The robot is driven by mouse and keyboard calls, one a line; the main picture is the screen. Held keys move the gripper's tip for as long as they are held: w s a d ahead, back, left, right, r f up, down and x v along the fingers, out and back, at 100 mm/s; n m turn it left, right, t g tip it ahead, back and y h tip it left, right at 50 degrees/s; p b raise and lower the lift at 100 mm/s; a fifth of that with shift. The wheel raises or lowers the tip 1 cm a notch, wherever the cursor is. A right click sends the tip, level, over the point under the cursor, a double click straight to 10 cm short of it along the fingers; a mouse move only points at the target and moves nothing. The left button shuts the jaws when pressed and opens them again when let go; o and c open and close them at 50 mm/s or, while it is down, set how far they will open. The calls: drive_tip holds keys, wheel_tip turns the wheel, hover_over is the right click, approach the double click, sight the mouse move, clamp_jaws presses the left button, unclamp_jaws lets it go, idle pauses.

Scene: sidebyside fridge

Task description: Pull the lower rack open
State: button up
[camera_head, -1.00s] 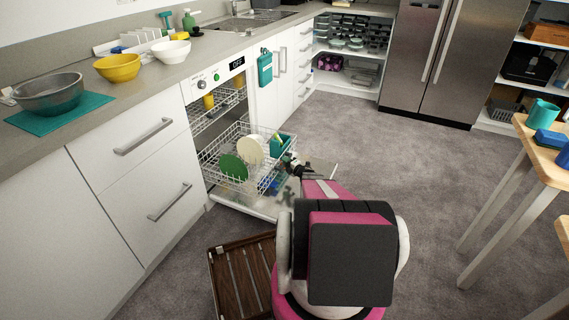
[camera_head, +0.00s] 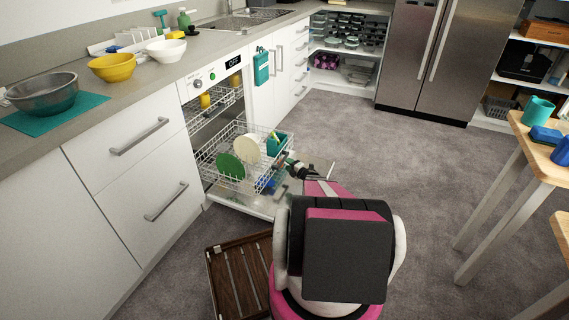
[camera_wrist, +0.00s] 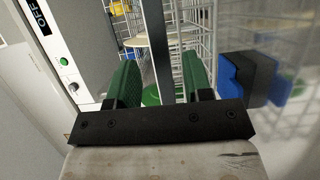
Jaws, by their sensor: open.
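The dishwasher (camera_head: 203,82) has its door (camera_head: 257,206) folded down. The lower rack (camera_head: 222,178), white wire, stands out over the door. It holds a green plate (camera_head: 231,167), cream plates (camera_head: 247,149) and a teal basket (camera_head: 276,143). My gripper (camera_head: 284,163) is at the rack's front right side. In the wrist view my gripper (camera_wrist: 159,82) has its green fingers apart, with a grey bar (camera_wrist: 157,45) showing between them. I cannot tell whether the bar is part of the rack or whether the fingers touch it. White rack wires (camera_wrist: 208,35) show beside the fingers.
The upper rack (camera_head: 214,101) with yellow cups is inside the dishwasher. A dark slatted wooden piece (camera_head: 240,275) lies on the floor beside my base. Drawers (camera_head: 140,170) stand left of the dishwasher. A wooden table (camera_head: 541,150) is at the right; the middle floor is clear.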

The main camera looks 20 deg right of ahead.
drive_tip(key=v, duration=0.5)
drive_tip(key=shift+s+d, duration=0.15)
drive_tip(key=shift+s, duration=0.25)
